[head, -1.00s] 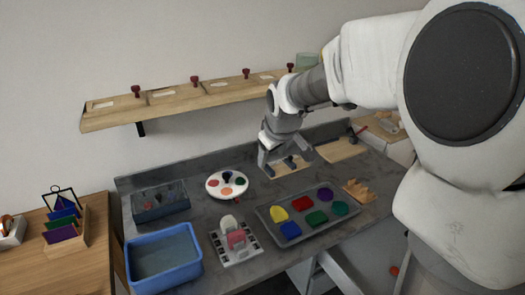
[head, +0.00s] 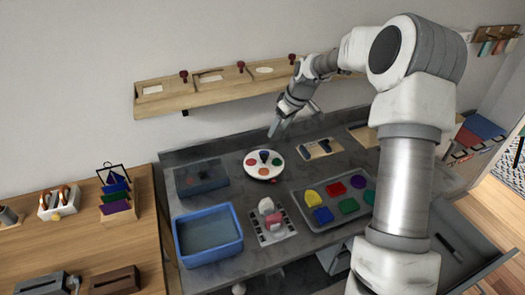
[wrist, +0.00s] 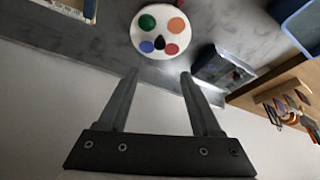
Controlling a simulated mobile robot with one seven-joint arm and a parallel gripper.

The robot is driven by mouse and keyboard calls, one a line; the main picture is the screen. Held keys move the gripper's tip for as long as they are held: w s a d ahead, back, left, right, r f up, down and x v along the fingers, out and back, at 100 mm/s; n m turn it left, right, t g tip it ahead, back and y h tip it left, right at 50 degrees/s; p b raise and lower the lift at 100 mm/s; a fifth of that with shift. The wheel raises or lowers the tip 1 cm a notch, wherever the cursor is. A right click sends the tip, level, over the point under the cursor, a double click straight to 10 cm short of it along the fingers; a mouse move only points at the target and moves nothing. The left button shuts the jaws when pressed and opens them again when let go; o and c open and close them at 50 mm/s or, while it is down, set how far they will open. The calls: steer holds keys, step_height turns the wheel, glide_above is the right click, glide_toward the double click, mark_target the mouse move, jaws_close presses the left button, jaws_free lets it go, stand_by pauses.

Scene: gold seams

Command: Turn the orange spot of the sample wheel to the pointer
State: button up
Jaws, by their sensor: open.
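The sample wheel (head: 258,167) is a round white disc lying on the grey bench, with blue, green, orange and red spots and a dark knob at its middle. The orange spot (head: 262,172) is on the wheel's near side in the head view. In the wrist view it is at upper right of the wheel (wrist: 176,25). A small red mark (head: 274,181) is at the wheel's front edge; I cannot tell if it is the pointer. My gripper (head: 294,121) is open and empty, above and behind the wheel. Its fingers show apart in the wrist view (wrist: 159,73).
A dark clear bin (head: 200,180) and a blue tub (head: 207,235) stand left of the wheel. A grey tray (head: 318,228) of coloured pieces and a white rack (head: 268,238) are in front. A board (head: 319,149) lies right. A wall shelf (head: 215,92) hangs behind.

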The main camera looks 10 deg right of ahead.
mark_target(264, 156)
steer(key=x, duration=1.6)
steer(key=shift+w+a+f, duration=0.1)
steer(key=shift+w+f, duration=0.05)
steer(key=shift+f, duration=0.05)
jaws_close()
stand_by(0.7)
